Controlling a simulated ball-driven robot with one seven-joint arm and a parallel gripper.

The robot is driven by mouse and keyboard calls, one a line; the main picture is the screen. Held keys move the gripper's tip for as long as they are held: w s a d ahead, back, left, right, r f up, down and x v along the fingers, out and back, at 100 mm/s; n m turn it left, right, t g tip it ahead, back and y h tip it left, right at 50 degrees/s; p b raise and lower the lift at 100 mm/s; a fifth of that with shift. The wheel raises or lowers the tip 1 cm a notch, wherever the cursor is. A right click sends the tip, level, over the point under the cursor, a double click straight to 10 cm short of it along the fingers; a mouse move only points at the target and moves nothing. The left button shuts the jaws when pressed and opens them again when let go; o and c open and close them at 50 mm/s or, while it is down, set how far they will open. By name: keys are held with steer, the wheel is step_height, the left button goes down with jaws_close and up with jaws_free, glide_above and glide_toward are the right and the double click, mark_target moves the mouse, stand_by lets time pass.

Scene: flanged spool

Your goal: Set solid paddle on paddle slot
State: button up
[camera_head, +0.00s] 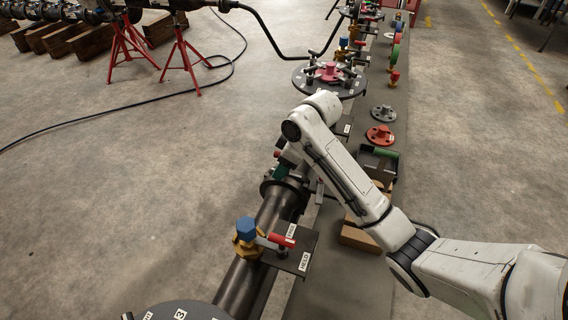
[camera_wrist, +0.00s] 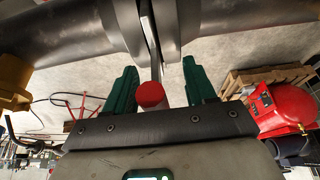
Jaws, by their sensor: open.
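In the wrist view, a thin grey plate, which looks like the solid paddle (camera_wrist: 156,64), stands edge-on in the narrow gap between two pipe flanges, the paddle slot. A red round grip (camera_wrist: 151,95) shows at its near end; how the two join is partly hidden. My gripper (camera_wrist: 160,85) has its two green fingers open, one on each side of the red grip, with a gap visible at both sides. In the head view, my gripper (camera_head: 281,171) is over the pipe near a dark flange (camera_head: 286,192); my arm hides much of that spot.
A blue-topped valve (camera_head: 247,229) with a red lever stands on the nearer pipe beside a labelled plate (camera_head: 296,258). A red flanged disc (camera_head: 380,136) and a grey one (camera_head: 383,113) lie on the bench at right.

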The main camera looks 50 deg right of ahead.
steer(key=v, duration=1)
steer(key=shift+s+r+p, duration=0.1)
steer(key=shift+r+p, duration=0.25)
steer(key=shift+p, duration=0.05)
